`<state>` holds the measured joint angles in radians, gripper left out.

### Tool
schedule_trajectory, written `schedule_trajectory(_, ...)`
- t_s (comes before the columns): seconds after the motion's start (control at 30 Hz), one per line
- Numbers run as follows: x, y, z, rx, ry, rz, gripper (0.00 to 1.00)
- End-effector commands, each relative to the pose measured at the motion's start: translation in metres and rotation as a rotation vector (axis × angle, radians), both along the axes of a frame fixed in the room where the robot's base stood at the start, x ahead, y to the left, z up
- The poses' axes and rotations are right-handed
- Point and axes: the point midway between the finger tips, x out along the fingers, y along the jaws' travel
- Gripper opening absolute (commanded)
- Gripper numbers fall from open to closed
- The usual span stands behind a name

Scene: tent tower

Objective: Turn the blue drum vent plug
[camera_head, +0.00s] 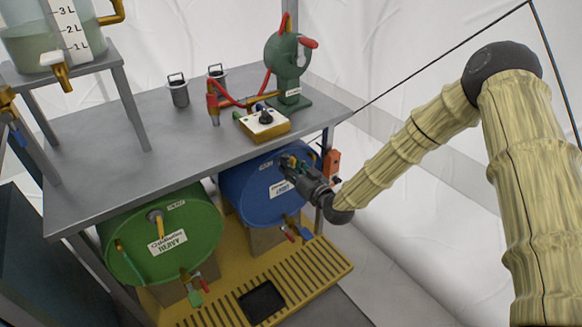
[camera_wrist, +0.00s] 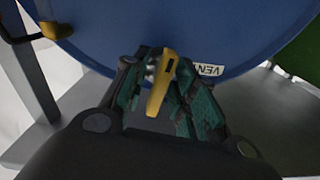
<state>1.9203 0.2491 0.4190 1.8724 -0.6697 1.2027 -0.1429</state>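The blue drum (camera_head: 248,193) lies on its side under the grey bench, its round end facing my arm. It fills the top of the wrist view (camera_wrist: 200,25). The vent plug's yellow handle (camera_wrist: 162,82) stands out from the drum end beside an upside-down "VENT" label (camera_wrist: 208,70). My gripper (camera_wrist: 168,80) is in front of the drum end, its green-padded fingers on either side of the handle. A narrow gap shows beside the handle, and the fingers look partly open. In the head view my gripper (camera_head: 292,165) covers most of the plug.
A green drum (camera_head: 165,235) labelled heavy lies left of the blue one. Below the blue drum is a red-handled tap (camera_head: 288,233) over a yellow slatted base (camera_head: 310,270). The grey bench top (camera_head: 110,165) overhangs my gripper. An orange box (camera_head: 332,162) hangs close by.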

Motion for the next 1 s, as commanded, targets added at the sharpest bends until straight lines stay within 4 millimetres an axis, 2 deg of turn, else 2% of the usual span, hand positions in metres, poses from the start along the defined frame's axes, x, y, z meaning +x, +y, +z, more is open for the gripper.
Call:
schedule_trajectory(0.23, -0.0001, 0.0001, 0.0002, -0.022, -0.016, 0.000, 0.04)
schedule_trajectory(0.47, -0.0005, 0.0008, 0.0004, -0.115, -0.082, 0.001, 0.04)
schedule_trajectory(1.0, -0.0004, 0.0007, 0.0000, -0.514, -0.373, 0.002, 0.04)
